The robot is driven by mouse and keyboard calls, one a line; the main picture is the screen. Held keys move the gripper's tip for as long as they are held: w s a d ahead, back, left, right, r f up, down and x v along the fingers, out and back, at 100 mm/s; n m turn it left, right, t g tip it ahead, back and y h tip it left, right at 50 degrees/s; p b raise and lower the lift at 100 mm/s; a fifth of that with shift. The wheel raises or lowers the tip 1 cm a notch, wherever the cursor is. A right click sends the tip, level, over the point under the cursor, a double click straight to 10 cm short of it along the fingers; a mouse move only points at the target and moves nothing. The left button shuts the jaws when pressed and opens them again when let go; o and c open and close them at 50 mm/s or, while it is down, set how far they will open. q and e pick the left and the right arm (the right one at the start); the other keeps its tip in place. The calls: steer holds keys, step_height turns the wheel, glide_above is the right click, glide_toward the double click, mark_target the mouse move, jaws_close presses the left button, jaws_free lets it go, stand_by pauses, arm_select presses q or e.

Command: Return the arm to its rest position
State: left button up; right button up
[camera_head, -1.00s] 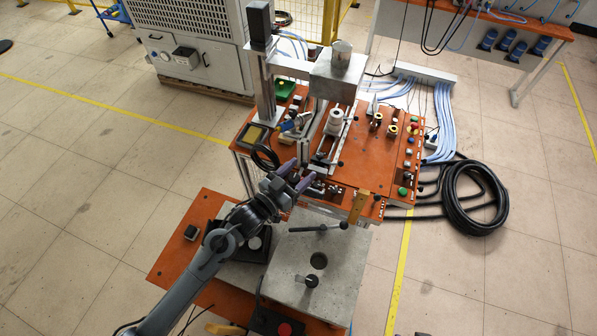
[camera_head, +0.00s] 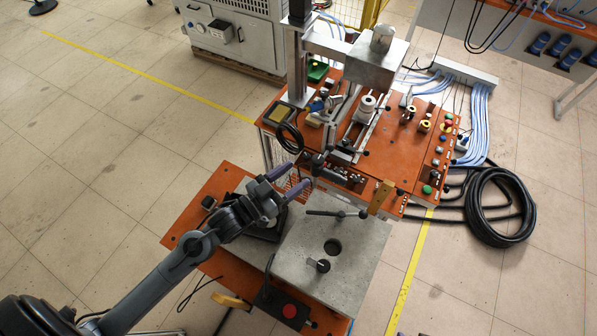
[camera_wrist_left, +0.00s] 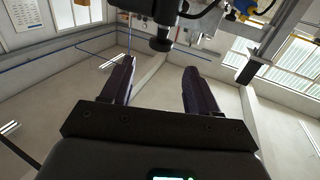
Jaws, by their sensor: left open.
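My left arm (camera_head: 160,280) reaches in from the lower left in the head view. My left gripper (camera_head: 290,180) has its two purple-grey fingers apart and nothing between them. It is above the gap between the grey metal block (camera_head: 345,255) in front and the orange workbench (camera_head: 400,160) behind. In the left wrist view the open fingers (camera_wrist_left: 157,85) point towards walls and windows, with dark hardware close beyond them. My right gripper is in neither view.
A lever handle (camera_head: 335,213) and a knob (camera_head: 318,265) stick up from the block. A vertical column (camera_head: 298,60) and a black cable loop (camera_head: 288,138) stand close behind the gripper. A coiled black hose (camera_head: 495,207) lies on the floor at right. Floor at left is clear.

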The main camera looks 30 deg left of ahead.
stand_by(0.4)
arm_select(q)
steer(key=s+d+r+n+g+y+p, duration=0.1)
steer(key=s+r+n+g+y+p, duration=0.15)
steer(key=s+p, duration=0.35)
steer(key=s+a+f+g+y+p, duration=0.1)
steer(key=s+g+y, duration=0.1)
steer(key=s+g, duration=0.3)
steer(key=s+a+f+g+y+p, duration=0.1)
steer(key=s+a+f+g+y, duration=0.1)
steer(key=s+g, duration=0.3)
steer(key=s, duration=0.3)
steer(key=shift+s+f, duration=0.3)
steer(key=shift+s, duration=0.05)
steer(key=shift+g, duration=0.25)
